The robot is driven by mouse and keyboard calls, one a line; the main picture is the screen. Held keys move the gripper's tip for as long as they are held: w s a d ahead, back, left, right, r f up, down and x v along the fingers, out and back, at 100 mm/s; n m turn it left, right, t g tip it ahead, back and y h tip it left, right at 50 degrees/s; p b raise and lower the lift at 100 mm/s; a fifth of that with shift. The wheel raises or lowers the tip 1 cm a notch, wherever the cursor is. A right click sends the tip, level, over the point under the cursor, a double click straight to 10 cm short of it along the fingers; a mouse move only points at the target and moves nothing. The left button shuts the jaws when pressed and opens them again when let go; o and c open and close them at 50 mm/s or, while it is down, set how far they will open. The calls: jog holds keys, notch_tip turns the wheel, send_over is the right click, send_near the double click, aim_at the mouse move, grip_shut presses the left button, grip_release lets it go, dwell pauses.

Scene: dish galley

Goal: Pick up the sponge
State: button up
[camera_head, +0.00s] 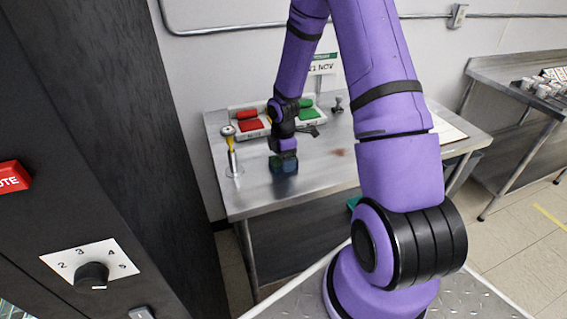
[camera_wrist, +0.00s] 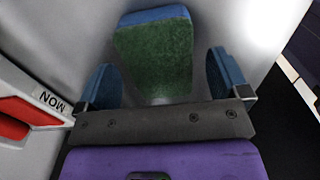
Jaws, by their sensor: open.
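The sponge (camera_wrist: 153,58), a block with a green face and a blue layer along its far edge, shows in the wrist view on the grey metal surface. My gripper (camera_wrist: 161,66) is open, with one blue finger on each side of the sponge. A gap shows between the sponge and each finger, and the sponge extends past the fingertips. In the head view my gripper (camera_head: 284,158) points down low over the steel table (camera_head: 325,175). There the sponge is hard to tell apart from the dark fingers.
A yellow-handled tool in a holder (camera_head: 232,160) stands left of my gripper. Behind are a tray with red blocks (camera_head: 250,125), green blocks (camera_head: 308,113) and a small stamp-like object (camera_head: 338,104). A clipboard (camera_head: 449,130) lies right. The table's front is clear.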

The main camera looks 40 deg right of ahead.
jog(key=shift+f, duration=0.75)
jog(key=shift+c, duration=0.2)
jog(key=c, duration=1)
jog(key=shift+r, duration=0.25)
